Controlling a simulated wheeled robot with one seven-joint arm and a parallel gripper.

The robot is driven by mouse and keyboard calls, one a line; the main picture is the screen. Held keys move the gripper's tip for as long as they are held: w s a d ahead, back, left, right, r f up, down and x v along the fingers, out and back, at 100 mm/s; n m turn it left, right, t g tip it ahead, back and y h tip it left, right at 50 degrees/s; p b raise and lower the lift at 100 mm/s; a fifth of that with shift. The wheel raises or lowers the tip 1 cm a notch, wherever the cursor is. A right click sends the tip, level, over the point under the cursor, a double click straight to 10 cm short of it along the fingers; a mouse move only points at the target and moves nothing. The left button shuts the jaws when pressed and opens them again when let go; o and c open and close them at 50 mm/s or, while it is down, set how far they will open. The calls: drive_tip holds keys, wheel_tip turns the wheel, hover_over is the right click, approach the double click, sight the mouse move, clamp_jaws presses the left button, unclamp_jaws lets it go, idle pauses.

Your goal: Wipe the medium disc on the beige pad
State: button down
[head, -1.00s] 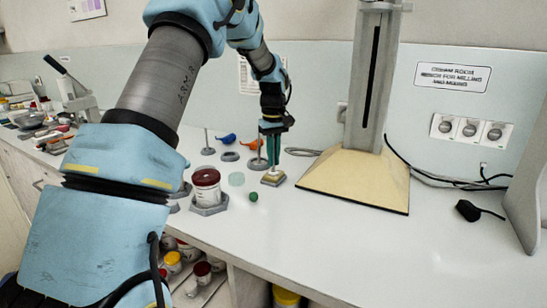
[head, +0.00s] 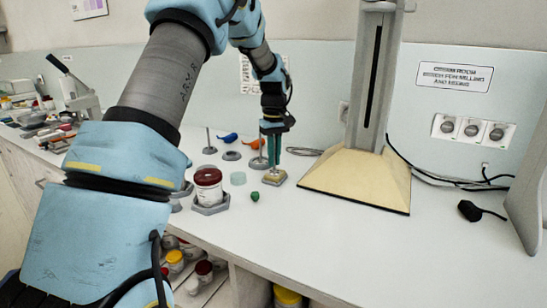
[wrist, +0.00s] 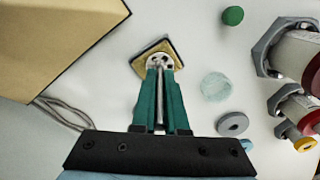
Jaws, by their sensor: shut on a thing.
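The beige pad (head: 280,182) is a small square block on the white bench, left of the large beige base. My gripper (head: 273,163) points down just above it, with its green fingers shut on a thin grey stem. In the wrist view, the stem (wrist: 160,107) runs between the fingers to a pale grey disc with small holes (wrist: 160,61), which seems to be the medium disc. The disc lies over the pad (wrist: 143,66) and appears to touch it. The fingers hide part of the disc, and its underside is hidden.
A green knob-like piece (head: 255,196), a translucent round piece (head: 238,178) and a red-lidded jar (head: 208,187) stand close by at the left. Upright rods on grey bases (head: 209,150) are behind. A wide beige base with a column (head: 355,180) blocks the right side.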

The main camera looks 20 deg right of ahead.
drive_tip(key=shift+w+d, duration=0.3)
drive_tip(key=shift+w+d+p, duration=0.3)
drive_tip(key=shift+p, duration=0.2)
drive_tip(key=shift+s+a, duration=0.15)
drive_tip(key=shift+s+a+b, duration=0.35)
drive_tip(key=shift+s+a, duration=0.25)
drive_tip(key=shift+s, duration=0.05)
drive_tip(key=shift+s+a, duration=0.1)
drive_tip(key=shift+w+d+p, duration=0.3)
drive_tip(key=shift+w+d, duration=0.05)
drive_tip(key=shift+w+d, duration=0.25)
drive_tip(key=shift+w+p, duration=0.1)
drive_tip(key=shift+p, duration=0.2)
drive_tip(key=shift+w+d, duration=0.2)
drive_tip(key=shift+d, duration=0.05)
